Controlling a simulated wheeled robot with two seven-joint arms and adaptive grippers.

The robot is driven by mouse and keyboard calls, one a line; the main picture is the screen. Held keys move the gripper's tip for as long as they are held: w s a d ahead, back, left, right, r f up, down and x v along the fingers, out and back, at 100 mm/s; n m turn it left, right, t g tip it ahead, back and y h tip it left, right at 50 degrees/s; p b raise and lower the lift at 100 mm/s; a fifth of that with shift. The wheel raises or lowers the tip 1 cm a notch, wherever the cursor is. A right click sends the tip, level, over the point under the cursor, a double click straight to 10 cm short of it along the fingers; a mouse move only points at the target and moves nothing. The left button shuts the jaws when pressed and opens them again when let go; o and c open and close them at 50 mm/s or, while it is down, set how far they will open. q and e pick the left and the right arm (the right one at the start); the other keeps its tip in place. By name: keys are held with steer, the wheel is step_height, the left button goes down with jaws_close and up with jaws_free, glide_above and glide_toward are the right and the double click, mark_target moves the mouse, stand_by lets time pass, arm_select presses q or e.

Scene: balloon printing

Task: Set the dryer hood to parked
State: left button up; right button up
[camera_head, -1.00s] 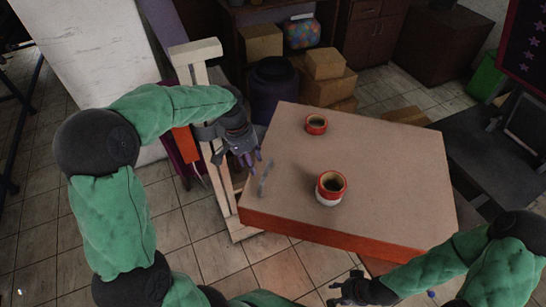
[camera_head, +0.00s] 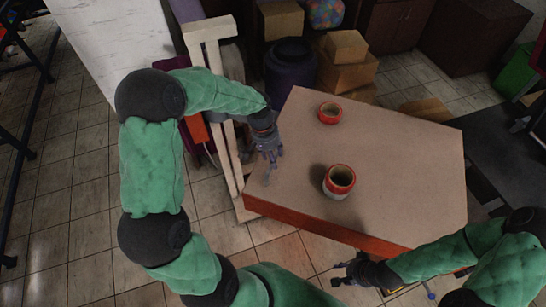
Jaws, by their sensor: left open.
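I cannot make out a dryer hood for certain in this view. An orange-red part (camera_head: 196,129) shows beside the pale upright frame (camera_head: 226,165), partly hidden behind my left arm. My left gripper (camera_head: 270,162) is open and points down over the left edge of the brown-topped table (camera_head: 395,150).
Two red-rimmed pots, a small one (camera_head: 330,113) and a larger one (camera_head: 339,181), stand on the table. A dark barrel (camera_head: 290,70) and cardboard boxes (camera_head: 342,72) are behind it. Tiled floor (camera_head: 60,200) is clear at the left.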

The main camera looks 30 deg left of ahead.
arm_select(q)
steer(key=shift+d+f, duration=0.1)
steer(key=shift+f, duration=0.4)
jaws_close()
